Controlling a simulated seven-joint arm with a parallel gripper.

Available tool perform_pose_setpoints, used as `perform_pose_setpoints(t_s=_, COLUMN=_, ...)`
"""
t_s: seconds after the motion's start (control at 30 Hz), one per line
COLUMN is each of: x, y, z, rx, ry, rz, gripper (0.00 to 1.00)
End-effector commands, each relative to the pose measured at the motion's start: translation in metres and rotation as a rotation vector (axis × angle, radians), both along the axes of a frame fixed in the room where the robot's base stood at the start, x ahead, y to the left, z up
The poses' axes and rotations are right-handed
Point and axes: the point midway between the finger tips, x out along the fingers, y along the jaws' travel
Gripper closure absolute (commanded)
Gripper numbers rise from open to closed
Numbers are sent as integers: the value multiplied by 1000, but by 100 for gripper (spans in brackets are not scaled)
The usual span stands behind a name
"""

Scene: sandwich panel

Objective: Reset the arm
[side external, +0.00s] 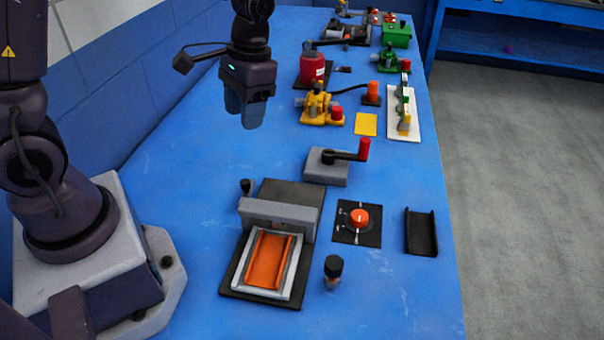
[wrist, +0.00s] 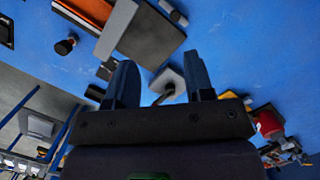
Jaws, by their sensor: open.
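My gripper (side external: 245,112) hangs above the blue table in the side external view, fingers pointing down. It is clear of every device. In the wrist view the two fingers of my gripper (wrist: 160,85) stand apart with nothing between them. The grey block with the red-handled crank (side external: 328,165) lies in front of and to the right of my gripper in the side view; part of it shows beyond the fingers in the wrist view (wrist: 168,82).
A grey press frame with an orange tray (side external: 268,262), a dial plate (side external: 358,222), a black channel (side external: 421,232) and a black-capped knob (side external: 333,268) occupy the near table. A red canister (side external: 312,68) and yellow device (side external: 318,107) stand farther back. Blue table (side external: 190,160) left of centre is bare.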

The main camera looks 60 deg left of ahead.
Motion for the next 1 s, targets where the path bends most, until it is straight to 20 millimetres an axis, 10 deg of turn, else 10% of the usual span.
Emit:
perform_pose_setpoints(t_s=0.4, x=-76, y=-33, z=97, rx=12, ry=-437, rz=-22, gripper=52)
perform_pose_setpoints(t_s=1.0, x=-107, y=-45, z=137, rx=4, ry=-685, rz=-67, gripper=52)
